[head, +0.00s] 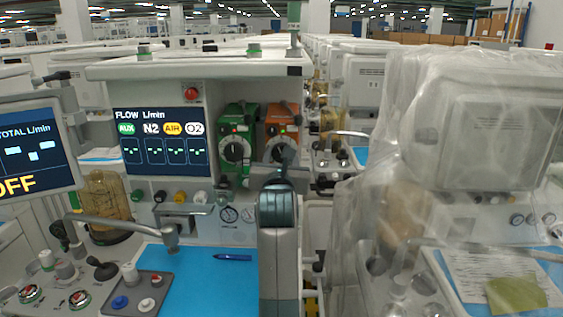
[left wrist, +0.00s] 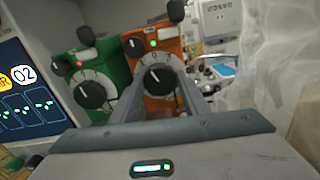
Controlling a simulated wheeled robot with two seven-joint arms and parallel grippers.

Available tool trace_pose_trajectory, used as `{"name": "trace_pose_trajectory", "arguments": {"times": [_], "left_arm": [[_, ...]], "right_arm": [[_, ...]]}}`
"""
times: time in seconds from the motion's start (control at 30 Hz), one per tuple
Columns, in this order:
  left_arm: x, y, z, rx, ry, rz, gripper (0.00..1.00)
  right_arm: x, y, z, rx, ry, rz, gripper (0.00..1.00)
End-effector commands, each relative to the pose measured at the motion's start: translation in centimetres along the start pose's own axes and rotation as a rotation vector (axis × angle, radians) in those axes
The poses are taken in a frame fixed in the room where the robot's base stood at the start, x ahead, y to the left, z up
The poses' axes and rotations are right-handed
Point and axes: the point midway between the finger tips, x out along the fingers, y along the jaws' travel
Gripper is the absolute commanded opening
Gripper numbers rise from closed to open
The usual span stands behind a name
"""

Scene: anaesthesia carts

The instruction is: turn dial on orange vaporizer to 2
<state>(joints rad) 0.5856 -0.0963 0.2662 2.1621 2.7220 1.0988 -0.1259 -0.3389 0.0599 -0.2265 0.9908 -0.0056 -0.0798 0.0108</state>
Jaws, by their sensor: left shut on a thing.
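The orange vaporizer (head: 283,112) stands right of the green vaporizer (head: 238,117) on the anaesthesia machine, with a small green light on its front. In the left wrist view, the orange vaporizer (left wrist: 165,44) has a black dial (left wrist: 158,80) with a pale numbered ring; the setting is too small to read surely. My left gripper (head: 281,155) is in front of this dial and hides most of it in the head view. In the left wrist view, its fingers (left wrist: 160,88) reach along both sides of the dial and are shut on it. My right gripper is not in view.
The green vaporizer's dial (left wrist: 92,90) is close on the left. A flow screen (head: 160,142) is further left. A plastic-wrapped machine (head: 470,130) stands close on the right. A blue work surface (head: 210,280) with a pen (head: 232,257) lies below.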

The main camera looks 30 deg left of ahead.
Motion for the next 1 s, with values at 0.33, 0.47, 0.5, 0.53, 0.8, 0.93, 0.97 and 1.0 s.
{"name": "trace_pose_trajectory", "arguments": {"times": [0.33, 0.47, 0.5, 0.53, 0.8, 0.93, 0.97, 1.0], "left_arm": [[0.0, 0.1, -0.2, -0.298, -0.005, -0.013, 0.19], [0.0, 0.1, -0.3, -0.412, -0.005, -0.018, 0.19], [0.0, 0.1, -0.3, -0.449, -0.006, -0.019, 0.19], [0.0, 0.1, -0.3, -0.477, -0.006, -0.021, 0.19], [0.0, 0.2, -0.2, -0.701, -0.006, -0.030, 0.19], [0.0, 0.2, -0.1, -0.769, -0.005, -0.033, 0.19], [0.0, 0.2, -0.1, -0.782, -0.005, -0.034, 0.19], [0.0, 0.2, -0.1, -0.797, -0.004, -0.035, 0.19]], "right_arm": [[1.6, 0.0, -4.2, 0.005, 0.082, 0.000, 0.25], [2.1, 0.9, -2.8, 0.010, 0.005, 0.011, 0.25], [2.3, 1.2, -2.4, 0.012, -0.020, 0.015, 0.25], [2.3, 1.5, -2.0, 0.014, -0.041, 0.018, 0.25], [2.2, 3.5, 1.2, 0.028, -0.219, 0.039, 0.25], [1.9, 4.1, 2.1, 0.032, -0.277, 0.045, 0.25], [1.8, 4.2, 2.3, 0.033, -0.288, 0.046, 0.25], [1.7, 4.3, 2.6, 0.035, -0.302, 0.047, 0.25]]}}
